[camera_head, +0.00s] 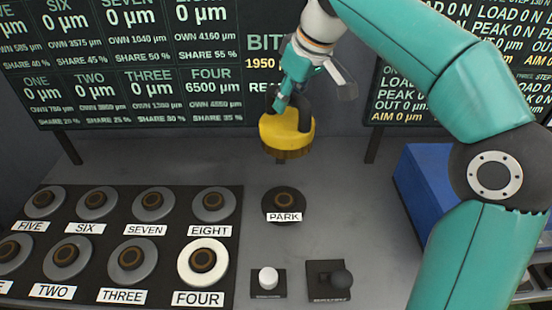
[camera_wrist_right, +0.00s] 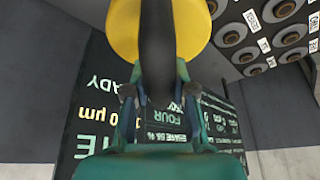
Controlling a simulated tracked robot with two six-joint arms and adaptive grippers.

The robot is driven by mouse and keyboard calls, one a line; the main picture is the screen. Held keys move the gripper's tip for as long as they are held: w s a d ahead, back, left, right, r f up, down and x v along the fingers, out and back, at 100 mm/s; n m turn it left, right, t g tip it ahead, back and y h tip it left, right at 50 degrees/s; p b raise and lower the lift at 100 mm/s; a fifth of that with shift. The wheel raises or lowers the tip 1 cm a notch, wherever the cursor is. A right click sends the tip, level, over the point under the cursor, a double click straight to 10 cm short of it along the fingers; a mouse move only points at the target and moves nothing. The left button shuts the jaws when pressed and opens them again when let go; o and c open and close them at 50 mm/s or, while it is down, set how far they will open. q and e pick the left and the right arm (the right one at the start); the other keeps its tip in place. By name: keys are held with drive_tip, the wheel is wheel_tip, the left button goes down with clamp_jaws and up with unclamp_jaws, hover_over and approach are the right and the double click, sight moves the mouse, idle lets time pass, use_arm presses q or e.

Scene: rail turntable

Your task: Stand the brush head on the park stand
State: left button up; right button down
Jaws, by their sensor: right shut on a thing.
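The brush head, a yellow disc with brown bristles below (camera_head: 285,134), hangs upright in the air above and behind the park stand. My right gripper (camera_head: 298,104) is shut on its dark handle. In the right wrist view the yellow disc (camera_wrist_right: 203,25) and dark handle (camera_wrist_right: 157,50) show between the fingers of my right gripper (camera_wrist_right: 160,95). My left gripper is not in view.
A black board (camera_head: 105,222) carries several labelled round pads at left; FOUR (camera_head: 190,277) has a white rim. A white knob (camera_head: 268,278) and a black knob (camera_head: 341,279) stand in front of the park stand. A blue box (camera_head: 420,195) is at right. Display panels rise behind.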

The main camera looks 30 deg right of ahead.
sight(308, 136)
wheel_tip(308, 136, down, 19)
drive_tip(key=b, duration=0.3)
drive_tip(key=shift+f, duration=0.15)
idle(0.4)
drive_tip(key=c, duration=1)
unclamp_jaws()
drive_tip(key=shift+a+f, duration=0.1)
drive_tip(key=shift+o, duration=0.2)
drive_tip(key=v, duration=1.2)
